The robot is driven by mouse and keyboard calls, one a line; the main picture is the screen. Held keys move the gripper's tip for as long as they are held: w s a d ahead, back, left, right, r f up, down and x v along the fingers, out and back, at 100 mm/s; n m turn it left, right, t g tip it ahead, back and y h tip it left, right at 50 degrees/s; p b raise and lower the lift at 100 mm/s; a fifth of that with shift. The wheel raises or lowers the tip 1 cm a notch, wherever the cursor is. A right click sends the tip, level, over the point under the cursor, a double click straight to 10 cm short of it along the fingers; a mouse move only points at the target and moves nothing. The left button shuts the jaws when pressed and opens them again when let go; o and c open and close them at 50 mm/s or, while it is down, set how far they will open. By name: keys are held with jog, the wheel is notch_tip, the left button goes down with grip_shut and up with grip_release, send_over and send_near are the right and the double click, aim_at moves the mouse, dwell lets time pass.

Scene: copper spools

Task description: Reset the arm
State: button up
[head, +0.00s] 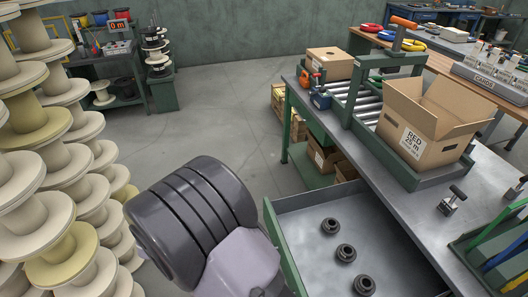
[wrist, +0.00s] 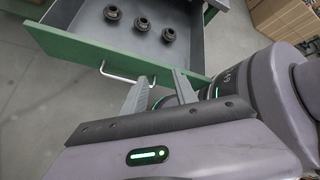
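My gripper (wrist: 158,77) shows in the wrist view with its two grey fingers apart and nothing between them. Its fingertips point toward the green front of an open drawer (wrist: 70,44), near the silver handle (wrist: 122,78). I cannot tell whether they touch it. In the head view my arm's dark, rounded links fill the lower middle, and the gripper itself is not visible there. The open drawer (head: 300,230) of the workbench holds three black ring-shaped parts (head: 346,253), which also show in the wrist view (wrist: 140,24).
The workbench (head: 480,185) at the right carries an open cardboard box (head: 430,120) marked RED 25 m and a roller track (head: 365,100). Stacked cream spools (head: 65,170) stand close at the left. Bare floor (head: 225,110) lies behind my arm.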

jog(key=s+d+r+m+t+y, duration=0.1)
jog(key=s+d+r+m+y, duration=0.2)
jog(key=r+m, duration=0.4)
jog(key=s+d+r+m+t+y, duration=0.2)
jog(key=d+r+m+y, duration=0.3)
jog(key=m, duration=0.9)
jog(key=s+d+r+m+t+y, duration=0.1)
jog(key=s+d+r+m+y, duration=0.3)
jog(key=r+m, duration=0.6)
jog(key=shift+s+d+r+m, duration=0.25)
jog(key=shift+s+d+m, duration=0.25)
jog(key=shift+d, duration=0.55)
jog(key=shift+d, duration=0.1)
